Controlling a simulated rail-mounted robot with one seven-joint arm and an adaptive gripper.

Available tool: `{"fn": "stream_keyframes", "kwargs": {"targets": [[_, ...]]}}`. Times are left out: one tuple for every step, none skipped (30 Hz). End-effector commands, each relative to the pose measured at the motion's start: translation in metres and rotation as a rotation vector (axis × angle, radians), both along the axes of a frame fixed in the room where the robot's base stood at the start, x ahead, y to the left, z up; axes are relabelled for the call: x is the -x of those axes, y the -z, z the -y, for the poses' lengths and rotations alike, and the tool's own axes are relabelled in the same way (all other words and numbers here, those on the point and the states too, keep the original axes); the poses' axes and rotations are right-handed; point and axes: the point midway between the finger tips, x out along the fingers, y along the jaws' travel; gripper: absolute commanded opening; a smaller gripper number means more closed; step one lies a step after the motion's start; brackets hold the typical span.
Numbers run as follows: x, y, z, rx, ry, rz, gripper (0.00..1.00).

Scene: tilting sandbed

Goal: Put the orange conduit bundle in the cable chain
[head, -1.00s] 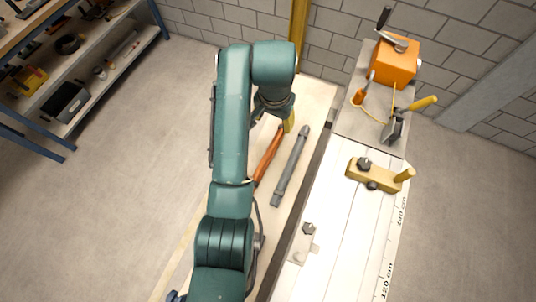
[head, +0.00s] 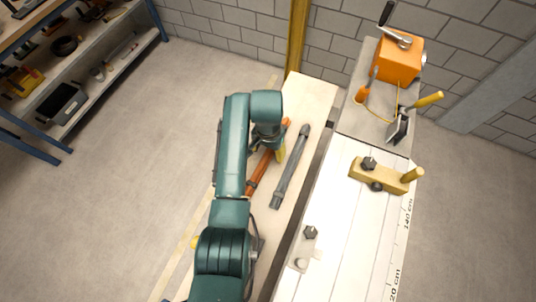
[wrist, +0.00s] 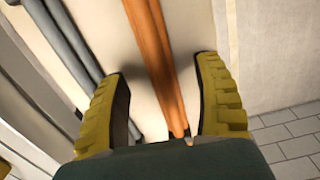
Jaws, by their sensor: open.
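The orange conduit bundle (head: 258,173) lies lengthwise on a pale board, partly hidden behind my arm in the head view. My gripper (head: 279,152) is low over it, with a yellow finger showing. In the wrist view the orange bundle (wrist: 152,45) runs between my two spread yellow fingers (wrist: 160,80), with a gap on both sides. The gripper is open and empty; the bundle's near end goes out of sight behind the gripper body. I cannot make out the cable chain for certain in either view.
A grey conduit bundle (head: 291,168) lies close to the right of the orange one. A dark gap (head: 318,163) separates the board from a white bed (head: 345,225) carrying a yellow clamp block (head: 378,176). An orange crank box (head: 398,62) stands at the back right.

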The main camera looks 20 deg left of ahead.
Motion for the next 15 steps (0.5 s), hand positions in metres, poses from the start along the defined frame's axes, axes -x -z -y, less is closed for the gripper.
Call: {"fn": "stream_keyframes", "kwargs": {"targets": [[0.0004, 0.013, 0.0002, 0.001, 0.0, -0.001, 0.67], [0.0005, 0.0167, 0.0002, 0.001, 0.0, -0.001, 0.67], [0.0001, 0.0195, 0.0001, 0.0, 0.0, 0.0, 0.67], [-0.0002, 0.0203, 0.0, -0.001, 0.0, 0.002, 0.67], [-0.0003, 0.0202, -0.0001, -0.001, 0.0, 0.002, 0.67], [-0.0004, 0.0196, -0.0001, -0.001, 0.0, 0.003, 0.67], [-0.0003, 0.0193, -0.0001, -0.001, 0.0, 0.002, 0.67], [-0.0002, 0.0193, -0.0001, -0.001, 0.0, 0.002, 0.67], [-0.0002, 0.0193, -0.0001, -0.001, 0.0, 0.002, 0.67], [-0.0001, 0.0193, 0.0, -0.001, 0.0, 0.002, 0.66], [-0.0001, 0.0193, 0.0, -0.001, 0.0, 0.002, 0.6], [-0.0001, 0.0193, 0.0, -0.001, 0.0, 0.001, 0.53], [0.0, 0.0193, 0.0, -0.001, 0.0, 0.001, 0.47], [0.0, 0.0193, 0.0, -0.001, 0.0, 0.001, 0.41], [0.0, 0.0193, 0.0, -0.001, 0.0, 0.001, 0.34]]}}
